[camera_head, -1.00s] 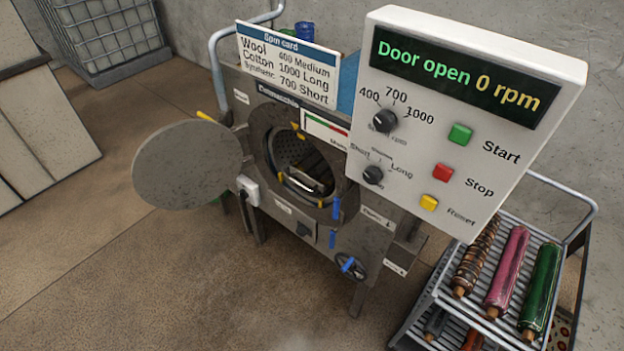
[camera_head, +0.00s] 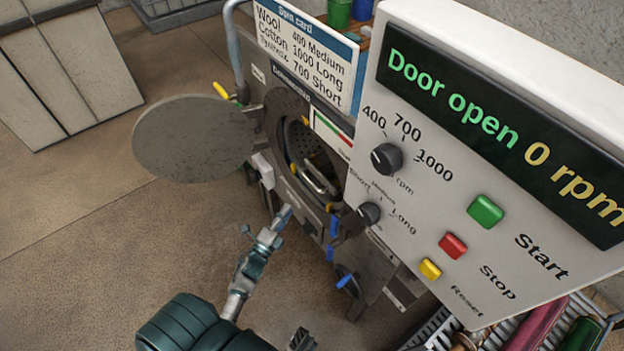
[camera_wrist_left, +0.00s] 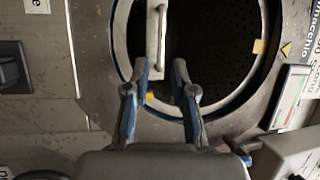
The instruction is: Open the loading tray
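The loading tray (camera_head: 318,183) sits inside the round drum opening of the grey machine, and its pale bar handle shows in the left wrist view (camera_wrist_left: 153,42). The round door (camera_head: 190,138) is swung open to the left. My left gripper (camera_head: 285,213) is in front of the opening's lower edge. In the left wrist view its two blue-edged fingers (camera_wrist_left: 160,72) are apart and empty, with the handle just beyond and between the tips. A small dark piece (camera_head: 301,341) at the bottom edge may be my right gripper; its fingers cannot be made out.
The control panel (camera_head: 500,140) reads "Door open 0 rpm" and stands close on the right. The blue-handled wheel (camera_head: 347,283) is low on the machine. A rack of rolled rugs (camera_head: 530,325) is at the lower right.

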